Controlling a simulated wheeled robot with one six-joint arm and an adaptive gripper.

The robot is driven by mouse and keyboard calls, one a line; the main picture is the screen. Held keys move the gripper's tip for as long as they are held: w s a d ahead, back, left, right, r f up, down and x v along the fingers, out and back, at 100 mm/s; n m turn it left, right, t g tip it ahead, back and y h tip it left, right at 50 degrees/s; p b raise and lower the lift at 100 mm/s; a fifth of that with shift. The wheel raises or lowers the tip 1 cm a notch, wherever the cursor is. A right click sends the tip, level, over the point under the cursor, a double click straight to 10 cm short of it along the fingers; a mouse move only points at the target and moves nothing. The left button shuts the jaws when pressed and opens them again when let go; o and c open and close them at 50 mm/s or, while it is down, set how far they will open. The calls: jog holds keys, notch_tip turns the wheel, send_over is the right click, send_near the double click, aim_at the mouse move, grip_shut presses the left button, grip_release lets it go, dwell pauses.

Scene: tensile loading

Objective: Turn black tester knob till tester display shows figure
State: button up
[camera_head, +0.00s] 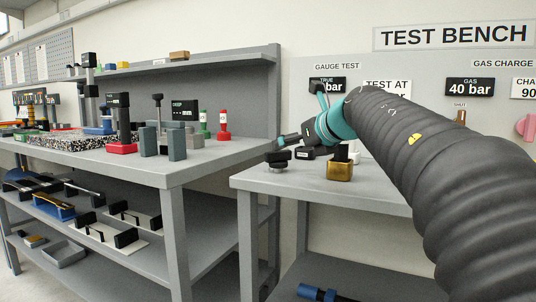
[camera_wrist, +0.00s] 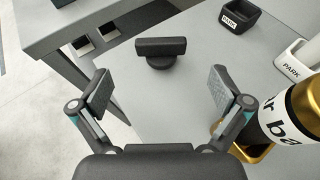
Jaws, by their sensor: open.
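The black knob (camera_wrist: 160,50), a bar-shaped handle on a round base, stands on the grey bench top near its left edge. It also shows in the head view (camera_head: 277,158). My gripper (camera_wrist: 164,92) is open and empty; the knob appears between and beyond its fingertips, apart from them. In the head view my gripper (camera_head: 290,140) is just above and right of the knob.
A brass-based gauge (camera_wrist: 278,117) stands close to my right finger; its brass base also shows in the head view (camera_head: 340,172). A black "PARK" tray (camera_wrist: 250,18) and a white "PARK" holder (camera_wrist: 298,66) lie beyond. Another grey workbench (camera_head: 170,172) stands left, across a gap.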

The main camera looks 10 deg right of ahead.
aim_at(279, 152)
jog(key=x, duration=0.9)
jog(key=shift+w+r+b, duration=0.1)
jog(key=shift+b, duration=0.2)
jog(key=c, duration=1.1)
